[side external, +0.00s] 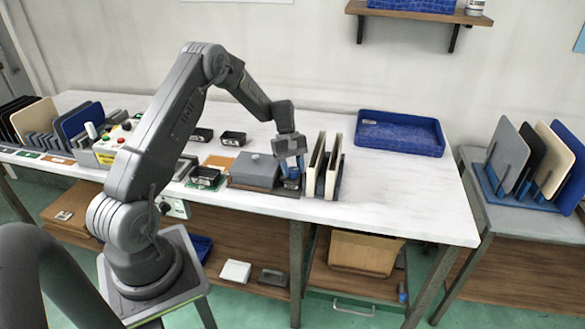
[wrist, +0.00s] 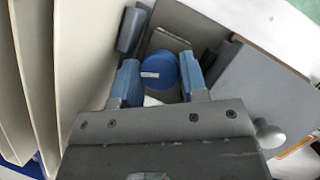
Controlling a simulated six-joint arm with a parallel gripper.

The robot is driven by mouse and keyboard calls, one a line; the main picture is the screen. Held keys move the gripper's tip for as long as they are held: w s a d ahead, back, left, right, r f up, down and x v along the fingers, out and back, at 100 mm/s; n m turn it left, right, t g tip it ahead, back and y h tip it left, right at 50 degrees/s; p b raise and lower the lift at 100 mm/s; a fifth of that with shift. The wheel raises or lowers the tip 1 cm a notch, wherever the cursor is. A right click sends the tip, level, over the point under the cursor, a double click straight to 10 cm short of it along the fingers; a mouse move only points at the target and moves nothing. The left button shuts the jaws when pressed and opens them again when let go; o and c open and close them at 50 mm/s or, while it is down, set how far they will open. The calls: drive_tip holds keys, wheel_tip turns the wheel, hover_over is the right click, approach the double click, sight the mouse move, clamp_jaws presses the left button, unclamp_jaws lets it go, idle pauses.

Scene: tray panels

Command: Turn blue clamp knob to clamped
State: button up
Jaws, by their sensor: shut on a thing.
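The blue clamp knob (wrist: 163,66) is round, with a short white mark that lies roughly crosswise in the wrist view. My gripper (wrist: 160,77) has its blue-tipped fingers on either side of the knob and is shut on it. In the side view my gripper (side external: 292,171) points down at the right end of a grey fixture (side external: 257,170), and the knob (side external: 291,184) shows as a small blue patch under the fingers. Any label for the knob's positions is not readable.
Upright cream panels (side external: 318,164) stand in a rack just right of my gripper; they also fill the left of the wrist view (wrist: 70,50). An empty blue tray (side external: 400,133) lies at the back right. The table's front right is clear.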

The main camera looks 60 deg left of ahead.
drive_tip(key=m, duration=0.2)
drive_tip(key=m+g, duration=0.1)
drive_tip(key=m, duration=0.1)
drive_tip(key=shift+w+m+g+y, duration=0.15)
drive_tip(key=shift+m+g+y, duration=0.15)
drive_tip(key=shift+m+y, duration=0.1)
idle(0.4)
drive_tip(key=o, duration=0.6)
drive_tip(key=shift+o, duration=0.2)
drive_tip(key=v, duration=1.3)
drive_tip(key=shift+w+r, duration=0.2)
drive_tip(key=shift+r, duration=0.15)
drive_tip(key=shift+a, duration=0.1)
